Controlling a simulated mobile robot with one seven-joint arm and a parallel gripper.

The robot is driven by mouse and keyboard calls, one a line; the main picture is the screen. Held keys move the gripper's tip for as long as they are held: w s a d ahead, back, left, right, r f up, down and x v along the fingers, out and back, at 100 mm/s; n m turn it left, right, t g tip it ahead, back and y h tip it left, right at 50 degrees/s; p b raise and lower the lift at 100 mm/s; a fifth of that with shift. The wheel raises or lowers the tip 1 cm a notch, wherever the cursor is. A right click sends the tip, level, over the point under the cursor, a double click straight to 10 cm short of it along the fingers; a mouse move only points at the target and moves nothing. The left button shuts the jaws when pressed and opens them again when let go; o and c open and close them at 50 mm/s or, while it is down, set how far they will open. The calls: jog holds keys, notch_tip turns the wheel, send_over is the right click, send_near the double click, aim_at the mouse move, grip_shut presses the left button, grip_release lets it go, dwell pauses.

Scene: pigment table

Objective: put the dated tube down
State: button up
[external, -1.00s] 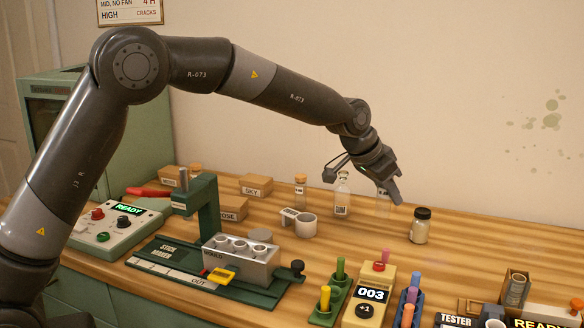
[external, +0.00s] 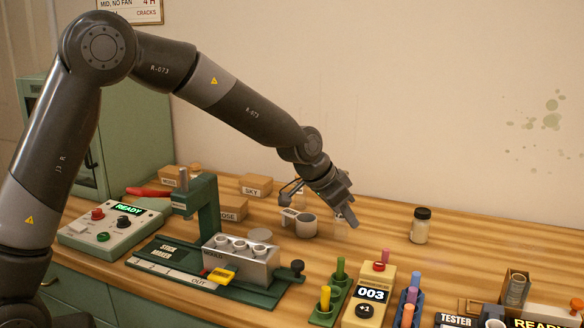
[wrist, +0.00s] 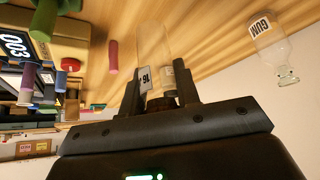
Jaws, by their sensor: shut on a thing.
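The dated tube (wrist: 152,45) is clear glass with a white label reading something like "16", partly covered by a finger. In the wrist view my gripper (wrist: 158,88) is shut on the tube near its stopper end, with a finger on each side.
A dark-capped jar (external: 420,225) stands to the right. A clear bottle labelled GUM (wrist: 268,45) shows in the wrist view. A mould block (external: 242,262) on a green press base and a counter reading 003 (external: 370,295) stand in front. Bench between cup and jar is mostly bare.

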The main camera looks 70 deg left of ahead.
jog(key=shift+w+a+f, duration=0.15)
jog(key=shift+a+f, duration=0.3)
jog(key=shift+f, duration=0.5)
jog(key=shift+w+a+f, duration=0.15)
jog(key=shift+a+f, duration=0.3)
jog(key=shift+f, duration=0.5)
jog(key=shift+w+a+f, duration=0.15)
jog(key=shift+a+f, duration=0.3)
jog(key=shift+f, duration=0.5)
jog(key=shift+f, duration=0.1)
jog(key=o, duration=0.9)
jog(key=shift+o, duration=0.2)
